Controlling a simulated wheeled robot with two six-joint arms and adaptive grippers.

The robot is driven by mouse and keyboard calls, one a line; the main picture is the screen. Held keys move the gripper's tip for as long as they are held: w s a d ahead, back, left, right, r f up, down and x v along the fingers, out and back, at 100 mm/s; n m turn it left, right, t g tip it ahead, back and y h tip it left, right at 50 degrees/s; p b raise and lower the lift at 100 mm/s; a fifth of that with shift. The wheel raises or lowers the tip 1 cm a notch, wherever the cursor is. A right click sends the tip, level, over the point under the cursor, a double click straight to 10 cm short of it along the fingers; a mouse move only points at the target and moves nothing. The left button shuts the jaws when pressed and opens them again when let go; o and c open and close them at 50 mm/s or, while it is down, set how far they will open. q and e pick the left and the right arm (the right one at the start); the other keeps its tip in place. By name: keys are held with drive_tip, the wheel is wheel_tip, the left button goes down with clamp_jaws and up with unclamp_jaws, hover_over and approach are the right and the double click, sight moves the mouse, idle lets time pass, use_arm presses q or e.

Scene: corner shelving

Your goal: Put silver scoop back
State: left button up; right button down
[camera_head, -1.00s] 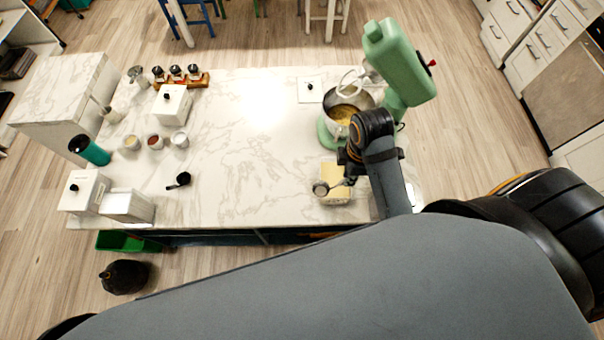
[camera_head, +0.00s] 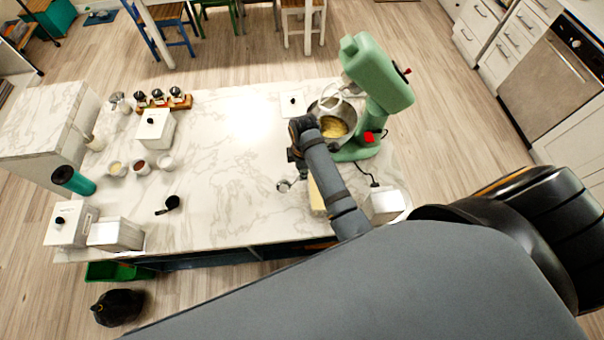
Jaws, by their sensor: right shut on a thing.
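A small silver scoop (camera_head: 283,186) shows at the tip of my right gripper (camera_head: 294,170), which is shut on it. The scoop is held over the marble counter (camera_head: 225,185), left of a pale yellow block. The gripper's fingers are mostly hidden by my own wrist. A black scoop (camera_head: 170,204) lies on the counter to the left. My left gripper is not in view.
A green stand mixer (camera_head: 376,75) with a metal bowl (camera_head: 335,122) stands close behind my right arm. White canisters (camera_head: 155,130) (camera_head: 68,224), small bowls (camera_head: 140,166) and a teal bottle (camera_head: 73,180) are on the left. The counter's middle is clear.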

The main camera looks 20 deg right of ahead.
drive_tip(key=shift+w+a+f, duration=0.15)
drive_tip(key=shift+w+f, duration=0.05)
wheel_tip(320, 180, down, 2)
drive_tip(key=shift+f+p, duration=0.2)
drive_tip(key=shift+p, duration=0.6)
drive_tip(key=shift+f, duration=0.35)
drive_tip(key=c, duration=1.3)
unclamp_jaws()
drive_tip(key=shift+c, duration=0.2)
wheel_tip(320, 180, up, 12)
drive_tip(key=shift+s+r, duration=0.1)
drive_tip(key=shift+s, duration=0.05)
